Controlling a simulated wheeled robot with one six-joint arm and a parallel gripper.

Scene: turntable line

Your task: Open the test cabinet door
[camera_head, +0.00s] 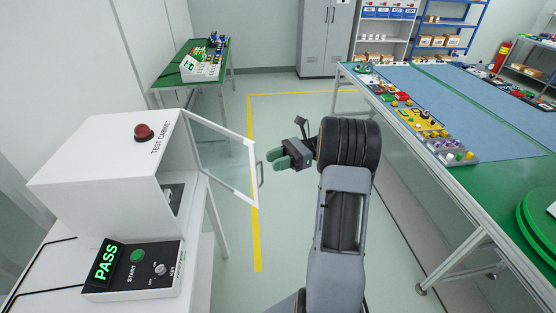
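The white test cabinet (105,160) stands at the left on a white bench. Its clear door with a white frame (250,160) is swung wide open and juts out to the right from the cabinet front. The grey door handle (260,174) is on the door's outer edge. My gripper (274,159), with green fingers, is just right of the door edge, near the handle and apart from it as far as I can see. The two fingers look parted with nothing between them.
A control panel (130,270) with a green button and a lit PASS display sits before the cabinet. A red dome (144,132) is on top. A green-topped bench (440,150) with parts trays runs along the right. The floor between (280,220) is clear.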

